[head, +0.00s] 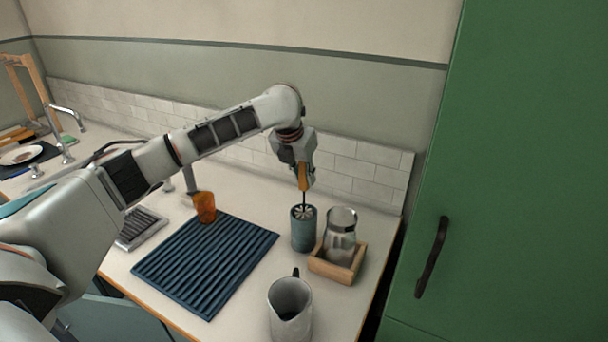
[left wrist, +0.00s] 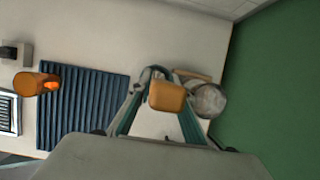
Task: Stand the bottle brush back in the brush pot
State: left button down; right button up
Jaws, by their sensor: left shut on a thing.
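The bottle brush (head: 304,199) hangs upright from my left gripper (head: 303,184), with its orange-brown handle between the fingers. Its dark stem points down and its pale bristles show at the mouth of the blue-grey brush pot (head: 303,237). I cannot tell how deep the bristles sit in the pot. In the left wrist view the handle end of the bottle brush (left wrist: 167,96) is between the two fingers, and the brush pot (left wrist: 152,73) is mostly hidden behind it. My right gripper is not in view.
A glass carafe (head: 340,232) stands in a wooden tray (head: 333,267) just right of the pot. A grey jug (head: 290,306) is in front. A dark ribbed mat (head: 205,265) and an orange cup (head: 204,207) lie left. A green cabinet (head: 510,170) bounds the right.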

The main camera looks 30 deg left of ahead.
pick_arm(q)
jog(key=shift+f, duration=0.5)
dwell(0.5)
jog(key=c, duration=1.8)
grip_release()
jog(key=shift+r, duration=0.1)
jog(key=shift+v, duration=3.9)
jog(key=shift+s, duration=0.1)
